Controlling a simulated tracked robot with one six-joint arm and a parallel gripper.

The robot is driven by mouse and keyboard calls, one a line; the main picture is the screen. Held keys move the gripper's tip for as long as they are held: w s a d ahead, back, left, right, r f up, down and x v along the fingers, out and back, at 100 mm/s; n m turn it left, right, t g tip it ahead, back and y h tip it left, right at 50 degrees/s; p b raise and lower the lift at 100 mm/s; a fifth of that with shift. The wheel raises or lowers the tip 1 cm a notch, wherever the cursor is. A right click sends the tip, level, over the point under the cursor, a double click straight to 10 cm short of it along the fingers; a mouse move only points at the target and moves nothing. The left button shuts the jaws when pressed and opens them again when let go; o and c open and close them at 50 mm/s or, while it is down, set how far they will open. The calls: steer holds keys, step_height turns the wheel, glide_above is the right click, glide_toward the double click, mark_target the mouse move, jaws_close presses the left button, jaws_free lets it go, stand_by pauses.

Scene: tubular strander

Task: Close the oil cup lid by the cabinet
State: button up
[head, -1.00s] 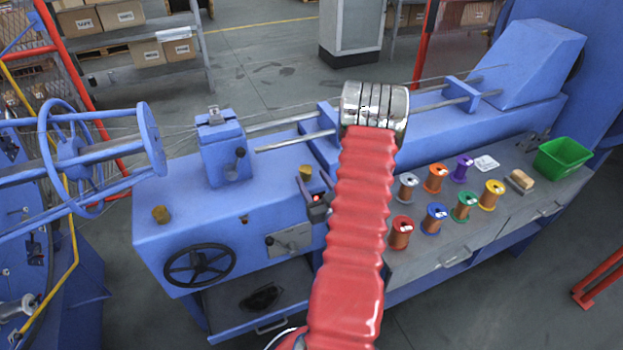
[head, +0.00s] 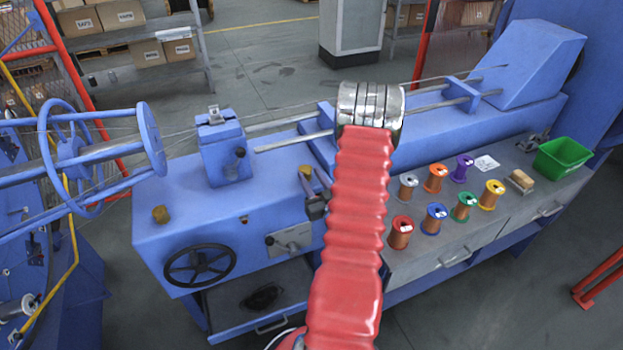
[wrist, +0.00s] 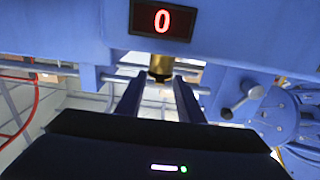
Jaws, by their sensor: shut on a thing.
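A small brass oil cup (head: 306,172) stands on the blue machine bed, just left of my red arm in the head view. My gripper (head: 314,187) is at this cup, partly hidden behind my arm. In the wrist view the brass cup (wrist: 161,66) shows between the tips of my two dark fingers (wrist: 159,82). The fingers are shut on its brass part; I cannot clearly tell lid from body, nor how far the lid stands open. A second brass oil cup (head: 161,214) sits at the bed's left front, apart from my gripper.
A lit display (wrist: 162,19) reads 0 on the blue panel in the wrist view. A black handwheel (head: 200,264) and a lever (head: 290,243) are on the machine front. Several wire spools (head: 437,217) and a green bin (head: 563,159) stand on the grey bench at right.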

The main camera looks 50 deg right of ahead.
steer(key=shift+f, duration=0.15)
steer(key=shift+c, duration=0.3)
steer(key=shift+f+t+h, duration=0.35)
steer(key=shift+t+h, duration=0.05)
steer(key=shift+t, duration=0.2)
steer(key=o, duration=1.1)
steer(key=shift+c, duration=0.2)
steer(key=v, duration=1.4)
steer(key=shift+f, duration=0.15)
steer(key=shift+d, duration=0.1)
